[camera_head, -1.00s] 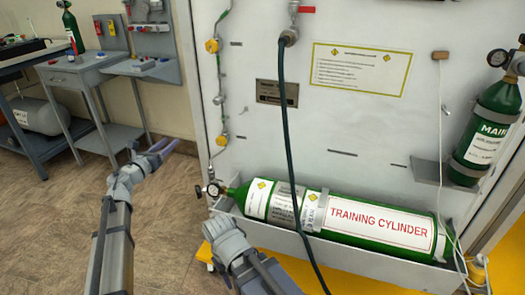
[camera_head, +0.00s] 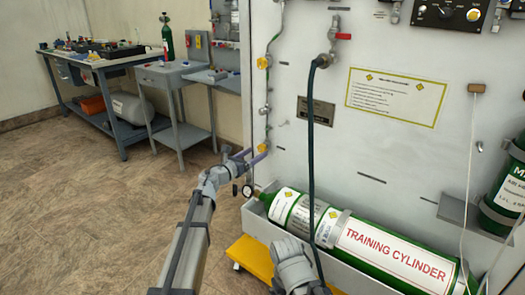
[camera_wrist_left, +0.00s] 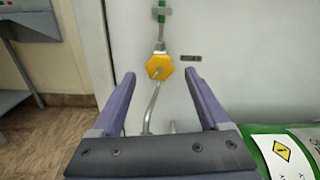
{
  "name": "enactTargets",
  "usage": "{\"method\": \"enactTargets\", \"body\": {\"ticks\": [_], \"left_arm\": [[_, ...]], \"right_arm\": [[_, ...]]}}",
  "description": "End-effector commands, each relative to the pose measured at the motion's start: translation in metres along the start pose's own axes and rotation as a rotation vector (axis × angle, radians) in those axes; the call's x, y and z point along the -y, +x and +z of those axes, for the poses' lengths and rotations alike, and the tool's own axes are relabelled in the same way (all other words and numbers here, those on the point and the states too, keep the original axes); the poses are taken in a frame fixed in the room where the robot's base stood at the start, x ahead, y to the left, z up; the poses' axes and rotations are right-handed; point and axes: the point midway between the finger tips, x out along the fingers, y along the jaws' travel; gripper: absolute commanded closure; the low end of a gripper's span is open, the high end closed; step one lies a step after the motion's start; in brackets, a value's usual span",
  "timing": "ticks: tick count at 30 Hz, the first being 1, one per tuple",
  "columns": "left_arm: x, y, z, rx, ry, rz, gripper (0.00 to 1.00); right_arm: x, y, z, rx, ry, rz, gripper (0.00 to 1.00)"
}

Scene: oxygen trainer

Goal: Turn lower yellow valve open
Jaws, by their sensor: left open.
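The lower yellow valve (camera_head: 262,148) sits on a thin vertical pipe at the left side of the white panel.
An upper yellow valve (camera_head: 264,62) is higher on the same pipe. A dark hose (camera_head: 311,150) hangs over the panel. Grey carts (camera_head: 180,75) stand left, with open floor before them.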

Motion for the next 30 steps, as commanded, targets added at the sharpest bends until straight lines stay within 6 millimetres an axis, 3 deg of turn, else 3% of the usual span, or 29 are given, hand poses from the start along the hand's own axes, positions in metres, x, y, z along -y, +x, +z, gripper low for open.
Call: {"method": "enactTargets", "body": {"ticks": [3, 7, 17, 30], "left_arm": [[-0.001, 0.023, 0.0, 0.0, 0.0, -0.002, 0.22], [-0.001, 0.039, 0.0, 0.0, 0.0, -0.001, 0.22], [0.0, 0.044, 0.0, 0.0, 0.0, 0.0, 0.22], [0.0, 0.044, 0.0, 0.0, 0.0, 0.0, 0.71]], "right_arm": [[0.0, 0.0, 0.0, 0.0, 0.0, 0.0, 0.07], [0.0, 0.0, 0.0, 0.0, 0.0, 0.0, 0.07], [0.0, 0.0, 0.0, 0.0, 0.0, 0.0, 0.07], [0.0, 0.0, 0.0, 0.0, 0.0, 0.0, 0.07]]}}
